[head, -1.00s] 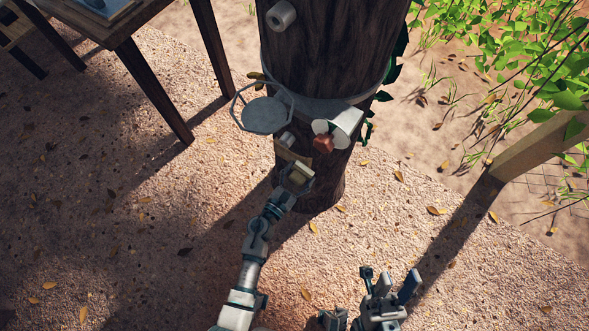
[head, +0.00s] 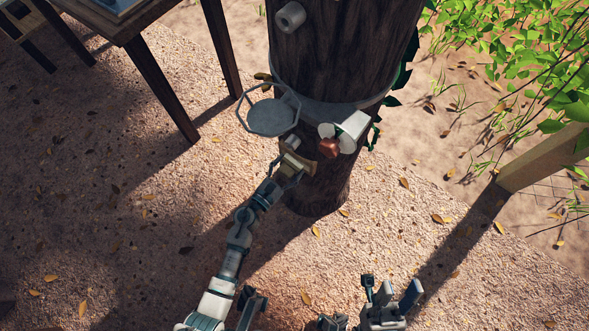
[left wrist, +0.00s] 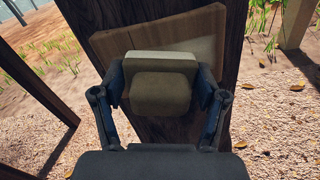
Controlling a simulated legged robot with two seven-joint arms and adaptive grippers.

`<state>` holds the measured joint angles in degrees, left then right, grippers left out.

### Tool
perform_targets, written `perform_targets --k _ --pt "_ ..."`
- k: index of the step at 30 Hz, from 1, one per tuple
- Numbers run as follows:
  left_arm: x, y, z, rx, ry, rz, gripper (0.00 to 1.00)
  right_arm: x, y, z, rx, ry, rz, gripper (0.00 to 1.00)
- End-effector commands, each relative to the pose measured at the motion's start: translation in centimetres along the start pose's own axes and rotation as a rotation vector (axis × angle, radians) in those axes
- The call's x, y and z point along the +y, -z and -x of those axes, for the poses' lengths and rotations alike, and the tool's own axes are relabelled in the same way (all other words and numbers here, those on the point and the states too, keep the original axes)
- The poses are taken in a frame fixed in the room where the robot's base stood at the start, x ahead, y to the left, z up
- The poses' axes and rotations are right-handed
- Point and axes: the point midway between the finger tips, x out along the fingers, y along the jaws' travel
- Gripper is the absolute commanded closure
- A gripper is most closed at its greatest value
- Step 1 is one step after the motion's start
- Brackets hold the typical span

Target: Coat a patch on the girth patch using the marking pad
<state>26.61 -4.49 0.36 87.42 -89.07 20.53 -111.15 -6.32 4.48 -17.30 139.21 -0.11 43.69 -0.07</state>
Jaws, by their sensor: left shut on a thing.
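The marking pad (left wrist: 160,93) is a tan block with a pale cream far edge, held between both fingers of my left gripper (left wrist: 162,95). In the head view my left gripper (head: 291,172) is at the lower left side of the trunk, with the pad (head: 290,163) toward the bark. In the left wrist view the girth patch (left wrist: 115,44) appears as a tilted brown board on the trunk, with a paler area at its right. The pad covers its lower middle; I cannot tell whether they touch. My right gripper (head: 387,293) is open and empty at the bottom.
The dark trunk (head: 335,60) carries a metal band with a round grey dish (head: 271,117), a white cup (head: 354,126) and a reddish-brown lump (head: 329,147). A wooden table (head: 150,20) stands upper left, a wooden beam (head: 540,163) right.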

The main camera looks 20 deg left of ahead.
Motion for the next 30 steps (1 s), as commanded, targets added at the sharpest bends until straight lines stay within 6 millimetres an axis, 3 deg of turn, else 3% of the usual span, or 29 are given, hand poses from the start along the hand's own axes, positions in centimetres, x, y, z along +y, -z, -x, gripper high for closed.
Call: perform_targets --k 21,30 --pt "5.0 1.4 0.1 0.000 -0.001 -0.002 0.55 0.2 -1.0 1.2 -0.021 -0.006 -0.001 0.60" --pt "5.2 1.3 0.2 -0.002 0.000 -0.001 0.55 0.2 -0.9 1.2 -0.020 -0.006 -0.001 0.60"
